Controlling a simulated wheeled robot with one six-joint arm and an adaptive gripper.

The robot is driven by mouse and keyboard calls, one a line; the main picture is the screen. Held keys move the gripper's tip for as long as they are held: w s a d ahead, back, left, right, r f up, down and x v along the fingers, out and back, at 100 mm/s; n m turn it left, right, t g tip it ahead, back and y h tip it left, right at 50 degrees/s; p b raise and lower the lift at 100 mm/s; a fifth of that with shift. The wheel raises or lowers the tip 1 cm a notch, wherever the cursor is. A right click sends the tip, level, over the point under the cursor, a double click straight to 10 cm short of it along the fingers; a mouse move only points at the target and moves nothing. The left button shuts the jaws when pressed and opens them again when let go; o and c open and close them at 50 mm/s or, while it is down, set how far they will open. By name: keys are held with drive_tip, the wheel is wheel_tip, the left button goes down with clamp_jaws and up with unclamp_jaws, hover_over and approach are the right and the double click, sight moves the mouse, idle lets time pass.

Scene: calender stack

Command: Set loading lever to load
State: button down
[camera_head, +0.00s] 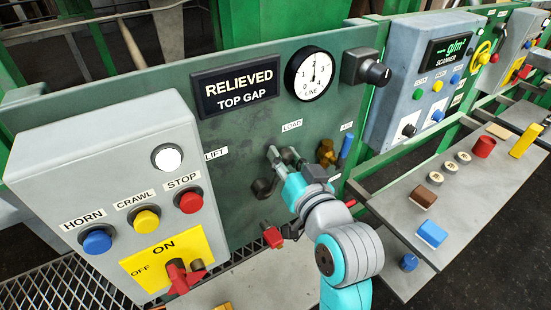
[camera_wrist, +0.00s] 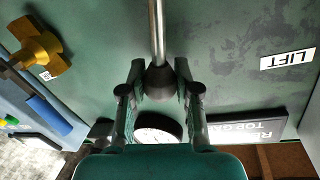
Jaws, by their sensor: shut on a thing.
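The loading lever shows in the wrist view as a bare metal rod (camera_wrist: 156,30) ending in a dark knob (camera_wrist: 160,82). My gripper (camera_wrist: 159,72) has its two fingers on either side of the knob, shut on it. In the head view my gripper (camera_head: 279,156) is at the green panel, just below the LOAD label (camera_head: 292,125). It hides most of the lever; a dark hub (camera_head: 263,188) shows below it. The LIFT label (camera_head: 216,154) is to the left. The panel sign (camera_head: 235,87) reads RELIEVED, TOP GAP.
A round line gauge (camera_head: 310,73) and a black knob (camera_head: 375,72) are above my gripper. A brass valve handle (camera_head: 326,152) is close on its right. A grey control box (camera_head: 115,180) juts out at the left. A shelf with loose pieces (camera_head: 400,190) is at the right.

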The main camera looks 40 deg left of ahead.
drive_tip(key=shift+w+d+f+m+g, duration=0.15)
drive_tip(key=shift+w+d+f+m, duration=0.15)
drive_tip(key=shift+w+m, duration=0.35)
drive_tip(key=shift+w+d+f+m+g, duration=0.2)
drive_tip(key=shift+w+f+m, duration=0.15)
drive_tip(key=shift+w+m, duration=0.3)
drive_tip(key=c, duration=0.8)
unclamp_jaws()
drive_tip(key=shift+s, duration=0.1)
drive_tip(key=v, duration=1.2)
